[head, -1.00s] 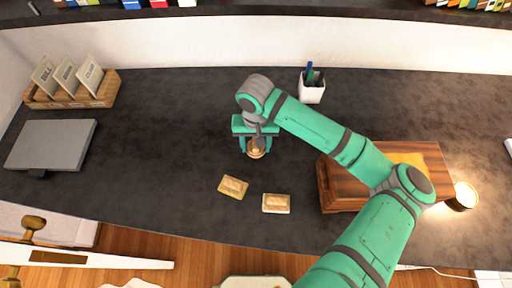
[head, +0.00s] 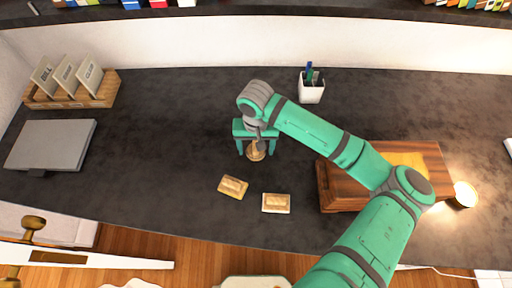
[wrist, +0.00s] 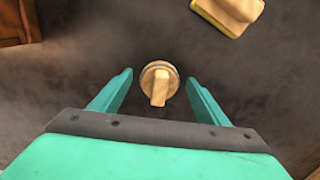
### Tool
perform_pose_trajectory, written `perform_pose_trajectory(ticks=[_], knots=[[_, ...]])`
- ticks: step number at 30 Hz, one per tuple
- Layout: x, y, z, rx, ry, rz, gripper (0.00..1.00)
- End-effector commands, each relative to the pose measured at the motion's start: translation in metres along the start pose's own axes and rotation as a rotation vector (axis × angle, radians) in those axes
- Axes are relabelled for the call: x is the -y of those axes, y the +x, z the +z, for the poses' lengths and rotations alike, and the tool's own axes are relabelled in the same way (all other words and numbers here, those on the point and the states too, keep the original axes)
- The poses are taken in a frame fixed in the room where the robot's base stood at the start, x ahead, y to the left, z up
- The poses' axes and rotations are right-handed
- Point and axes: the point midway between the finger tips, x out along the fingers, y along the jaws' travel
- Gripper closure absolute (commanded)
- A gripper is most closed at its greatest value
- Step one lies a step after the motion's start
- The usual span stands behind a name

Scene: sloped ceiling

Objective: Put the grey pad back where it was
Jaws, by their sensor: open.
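A flat grey slab (head: 52,145) with a dark tab on its front edge lies at the far left of the dark desk; it is the clearest grey pad-like thing in view. My gripper (head: 256,150) is open over the middle of the desk, far to the right of the slab. A small round wooden piece with an upright grip (wrist: 158,85) is between and slightly beyond my open fingers (wrist: 160,82) in the wrist view. It has a thin greyish rim, and both fingers look apart from it. It also shows in the head view (head: 257,155), partly hidden by the gripper.
Two wooden blocks (head: 233,187) (head: 276,203) lie in front of my gripper. A wooden box (head: 336,190) stands right, beside a lit lamp (head: 463,195). A pen cup (head: 312,92) stands behind. A card tray (head: 108,95) is at back left. The desk's left middle is clear.

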Motion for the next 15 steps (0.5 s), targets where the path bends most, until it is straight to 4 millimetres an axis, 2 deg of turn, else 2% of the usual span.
perform_pose_trajectory(ticks=[5,15], knots=[[0.001,-0.026,0.0,-0.003,-0.003,0.0,0.31],[0.0,-0.092,0.0,-0.002,0.0,0.0,0.31]])
